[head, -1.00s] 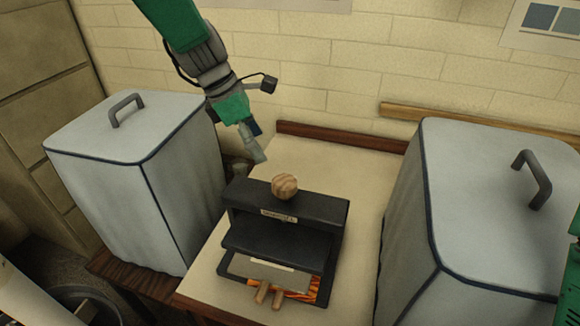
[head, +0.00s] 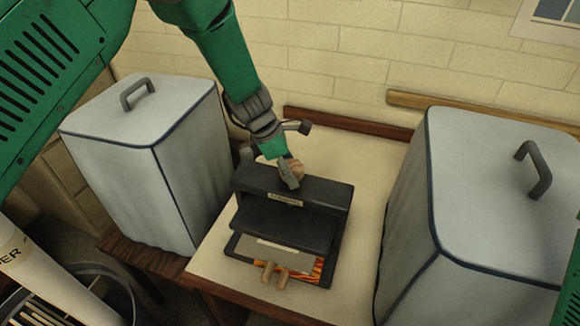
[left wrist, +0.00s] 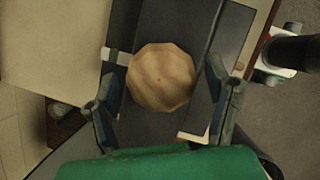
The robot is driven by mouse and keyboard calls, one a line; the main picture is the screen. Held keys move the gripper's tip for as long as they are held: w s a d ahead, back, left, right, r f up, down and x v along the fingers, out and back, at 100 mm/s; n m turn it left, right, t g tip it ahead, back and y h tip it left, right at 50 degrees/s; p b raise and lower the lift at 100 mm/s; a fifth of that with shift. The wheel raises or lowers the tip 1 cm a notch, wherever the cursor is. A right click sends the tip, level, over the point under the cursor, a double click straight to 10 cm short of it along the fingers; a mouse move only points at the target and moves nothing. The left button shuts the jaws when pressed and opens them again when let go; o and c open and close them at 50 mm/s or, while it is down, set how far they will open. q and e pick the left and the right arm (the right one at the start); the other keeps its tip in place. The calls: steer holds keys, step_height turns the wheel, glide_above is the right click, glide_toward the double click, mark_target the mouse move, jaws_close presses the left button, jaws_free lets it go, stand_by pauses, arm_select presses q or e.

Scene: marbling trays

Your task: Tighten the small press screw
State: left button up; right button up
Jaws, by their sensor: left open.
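The small press (head: 320,196) is a black frame with a label, standing on the pale table. Its screw has a round wooden knob (head: 297,167) on top, partly hidden by my left gripper in the head view. My left gripper (head: 290,176) points down at the knob from above. In the left wrist view the knob (left wrist: 160,77) sits between the two open fingers (left wrist: 164,80), with a visible gap at least on the right side. Whether the left finger touches it I cannot tell. My right gripper is not in view.
A covered grey box with a handle (head: 140,115) stands left of the press, and a larger one (head: 480,190) stands to the right. A patterned sheet and two wooden pegs (head: 274,273) show at the press's front. The table (head: 372,165) is bare right of the press.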

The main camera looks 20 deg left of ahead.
arm_select(q)
steer(key=shift+w+d+f, duration=0.1)
steer(key=shift+d, duration=0.15)
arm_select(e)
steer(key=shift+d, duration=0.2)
arm_select(q)
steer(key=shift+d, duration=0.2)
steer(key=c, duration=1.2)
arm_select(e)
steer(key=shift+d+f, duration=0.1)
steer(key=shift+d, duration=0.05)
arm_select(q)
steer(key=shift+a, duration=0.15)
steer(key=shift+m, duration=0.3)
